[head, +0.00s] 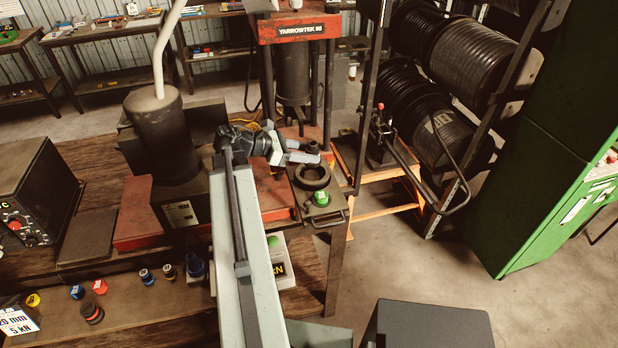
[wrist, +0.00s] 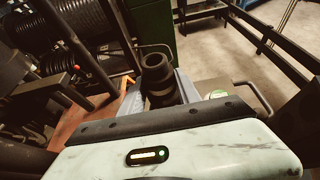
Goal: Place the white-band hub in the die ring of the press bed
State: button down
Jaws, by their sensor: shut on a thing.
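My gripper (head: 303,153) is shut on a dark, stepped hub (head: 312,147), which stands roughly upright between the fingers. The hub also shows in the wrist view (wrist: 158,78), just beyond the gripper body. I cannot clearly make out a white band on it. The dark die ring (head: 313,176) lies on the press bed (head: 338,211), just in front of the gripper in the head view. The held hub is above and behind the ring, apart from it. The ring's opening looks empty.
A green-topped piece (head: 321,198) sits on the bed by the ring. A bed handle (wrist: 256,97) sticks out at right in the wrist view. A dark cylinder (head: 163,135) stands left of my arm. Several small coloured hubs (head: 100,287) lie on the front bench.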

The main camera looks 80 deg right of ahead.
jog(key=shift+f+b, duration=2.55)
jog(key=shift+f, duration=0.85)
jog(key=c, duration=1.1)
grip_release()
jog(key=shift+r, duration=0.1)
jog(key=shift+c, duration=0.2)
jog(key=shift+r+p, duration=0.3)
jog(key=shift+p, duration=0.1)
jog(key=p+v, duration=0.4)
jog(key=v, duration=0.8)
jog(key=shift+f, duration=0.1)
